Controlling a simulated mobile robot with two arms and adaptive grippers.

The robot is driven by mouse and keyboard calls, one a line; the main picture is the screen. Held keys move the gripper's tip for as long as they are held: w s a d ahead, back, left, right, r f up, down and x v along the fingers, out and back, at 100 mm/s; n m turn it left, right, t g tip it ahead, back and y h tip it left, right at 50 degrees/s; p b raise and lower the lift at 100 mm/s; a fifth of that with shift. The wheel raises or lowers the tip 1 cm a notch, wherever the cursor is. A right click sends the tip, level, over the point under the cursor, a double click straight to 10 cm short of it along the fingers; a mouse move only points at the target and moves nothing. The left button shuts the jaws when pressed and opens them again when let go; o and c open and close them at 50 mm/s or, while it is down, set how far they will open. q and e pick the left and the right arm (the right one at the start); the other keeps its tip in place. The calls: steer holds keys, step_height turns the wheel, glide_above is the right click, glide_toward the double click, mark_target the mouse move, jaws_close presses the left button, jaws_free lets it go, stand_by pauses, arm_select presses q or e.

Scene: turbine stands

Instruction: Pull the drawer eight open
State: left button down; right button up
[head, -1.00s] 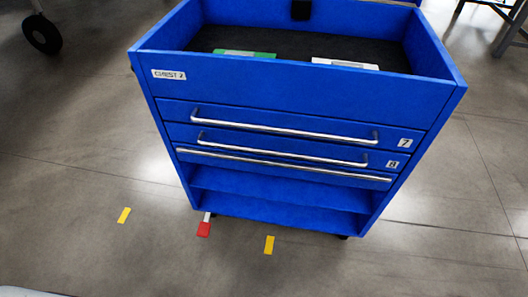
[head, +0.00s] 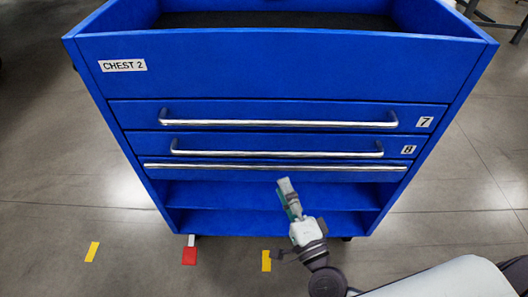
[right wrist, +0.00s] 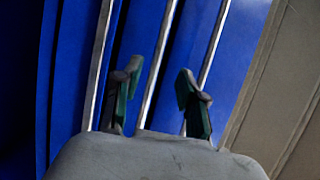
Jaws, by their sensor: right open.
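Drawer eight (head: 280,140) is the blue drawer front marked "8" (head: 408,149) on the chest labelled "CHEST 2". It looks shut, about level with drawer 7 above. Its long silver bar handle (head: 275,153) runs across the front. My right gripper (head: 285,186) is open and empty, in front of the chest, and appears just below the handle in the head view. In the right wrist view the two fingertips (right wrist: 159,83) stand apart, with the middle bar, apparently drawer eight's handle (right wrist: 159,55), seen between them. I cannot tell any contact. My left gripper is not in view.
Drawer 7 (head: 280,112) and its handle (head: 280,123) are just above. A longer silver bar (head: 270,167) runs below drawer eight, over open blue shelves (head: 230,195).

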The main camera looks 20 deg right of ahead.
mark_target(267, 154)
steer(key=p+x, duration=0.1)
steer(key=x, duration=1)
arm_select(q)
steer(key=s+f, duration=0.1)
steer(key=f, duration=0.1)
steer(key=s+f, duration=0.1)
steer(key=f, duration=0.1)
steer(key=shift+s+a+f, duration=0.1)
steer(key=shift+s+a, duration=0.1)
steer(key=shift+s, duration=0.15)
arm_select(e)
jaws_close()
